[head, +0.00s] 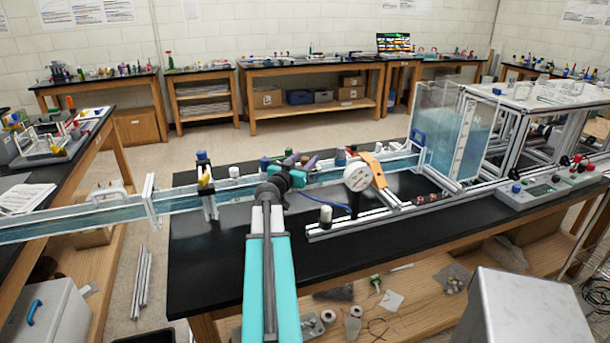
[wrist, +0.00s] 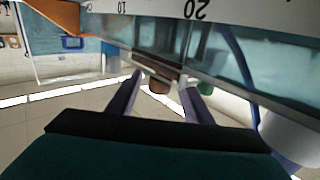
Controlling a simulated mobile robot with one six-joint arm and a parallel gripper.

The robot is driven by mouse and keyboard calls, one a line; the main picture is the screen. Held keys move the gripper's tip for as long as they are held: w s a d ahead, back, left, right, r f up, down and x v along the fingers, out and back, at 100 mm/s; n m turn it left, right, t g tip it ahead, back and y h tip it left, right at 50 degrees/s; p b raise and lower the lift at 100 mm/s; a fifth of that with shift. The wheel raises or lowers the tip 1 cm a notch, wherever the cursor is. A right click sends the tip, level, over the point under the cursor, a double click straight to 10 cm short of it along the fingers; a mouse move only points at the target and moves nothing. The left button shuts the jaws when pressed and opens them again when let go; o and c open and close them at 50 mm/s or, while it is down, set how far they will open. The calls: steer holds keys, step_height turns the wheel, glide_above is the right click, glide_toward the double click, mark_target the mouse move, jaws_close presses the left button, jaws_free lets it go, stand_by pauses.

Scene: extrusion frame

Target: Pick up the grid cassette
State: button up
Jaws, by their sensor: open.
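The long clear water channel (head: 100,218) crosses the bench; in the wrist view its wall (wrist: 225,62) carries upside-down scale numbers. A narrow brown and grey piece, which looks like the grid cassette (wrist: 158,68), sits at the channel, with a brown knob beside it. My gripper (head: 305,164) is over the channel near the middle of the bench. In the wrist view its two dark purple fingers (wrist: 162,80) are spread apart, one on each side of the brown and grey piece. I cannot tell whether they touch it. In the head view my gripper and arm hide the cassette.
A round white dial on an orange bracket (head: 380,172) stands just right of my gripper. A yellow-and-black clamp piece (head: 206,185) is on the left. A clear water tank (head: 450,130) is at the right. The black bench top (head: 210,265) is bare at front left.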

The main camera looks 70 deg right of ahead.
jaws_close()
steer(key=shift+r, duration=0.1)
stand_by(0.4)
step_height(320, 180, up, 12)
steer(key=f+p, duration=0.1)
steer(key=p, duration=0.1)
steer(key=w+a+b, duration=0.1)
steer(key=a+b, duration=0.2)
steer(key=a, duration=1)
steer(key=shift+w+a+r, duration=0.15)
steer(key=shift+w+r, duration=0.05)
steer(key=shift+a+b, duration=0.1)
steer(key=shift+b, duration=0.45)
